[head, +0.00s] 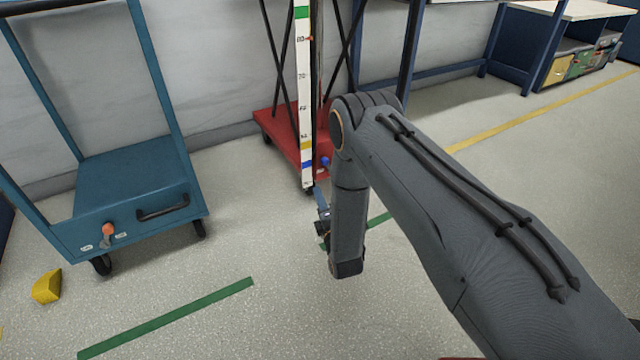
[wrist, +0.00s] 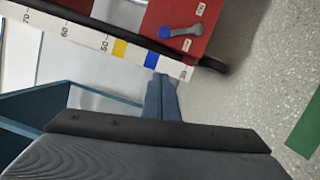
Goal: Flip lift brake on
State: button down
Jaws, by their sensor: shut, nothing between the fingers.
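The lift has a red base (head: 290,135) and a tall white scale strip (head: 304,90) with coloured marks. A brake lever with a blue knob (head: 325,162) is on the red base, partly behind my arm. In the wrist view the blue knob (wrist: 165,32) is at the left end of a grey lever, with a small white label on either side of it. The label text is too small to read surely. My gripper (head: 321,198) is shut and empty, low in front of the base. In the wrist view my gripper (wrist: 162,80) is below the knob, apart from it, with the scale strip between them in the picture.
A blue cart (head: 130,180) with an orange-knobbed lever (head: 108,230) stands on the left. A yellow wedge (head: 47,287) lies on the floor near it. A workbench (head: 560,12) with bins is at the back right. The floor in front is clear, with green tape (head: 165,320).

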jog(key=w+r+b, duration=0.1)
jog(key=w+b, duration=0.5)
jog(key=w, duration=0.5)
jog(key=shift+s+r, duration=0.1)
jog(key=shift+r, duration=0.1)
